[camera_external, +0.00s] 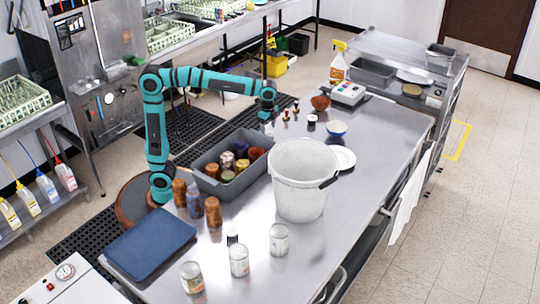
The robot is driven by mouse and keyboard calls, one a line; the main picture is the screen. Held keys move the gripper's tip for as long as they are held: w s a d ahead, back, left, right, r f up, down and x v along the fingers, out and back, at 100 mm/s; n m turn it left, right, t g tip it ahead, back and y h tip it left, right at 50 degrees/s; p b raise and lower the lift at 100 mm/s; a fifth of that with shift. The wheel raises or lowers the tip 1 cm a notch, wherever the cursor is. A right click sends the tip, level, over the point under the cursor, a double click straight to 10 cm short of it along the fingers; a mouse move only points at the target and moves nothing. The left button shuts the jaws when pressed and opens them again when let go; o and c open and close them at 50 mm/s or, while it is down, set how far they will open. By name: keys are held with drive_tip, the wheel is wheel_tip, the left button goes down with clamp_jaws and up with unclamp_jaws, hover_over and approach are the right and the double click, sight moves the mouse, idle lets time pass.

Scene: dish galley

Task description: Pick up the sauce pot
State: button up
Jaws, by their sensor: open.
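My gripper (268,118) hangs at the end of the teal arm, low over the far left part of the steel table (385,150). It is open with nothing visible between its fingers. Just right of it stand small red-and-dark items (286,115) and a small dark-topped pot (312,121). A red-brown bowl-like item (320,102) sits behind them. They are too small here to tell which one is the sauce pot. None visibly touches my gripper.
A grey bin (205,163) of jars stands left of a large white bucket (302,180). Cans, bottles and a blue folded item (150,243) fill the front. The table's right side is clear.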

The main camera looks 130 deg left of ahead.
sight(268, 133)
drive_tip(key=shift+d+f, duration=0.1)
drive_tip(key=shift+f, duration=2.2)
drive_tip(key=c, duration=1)
drive_tip(key=shift+o, duration=0.2)
wheel_tip(268, 133, up, 10)
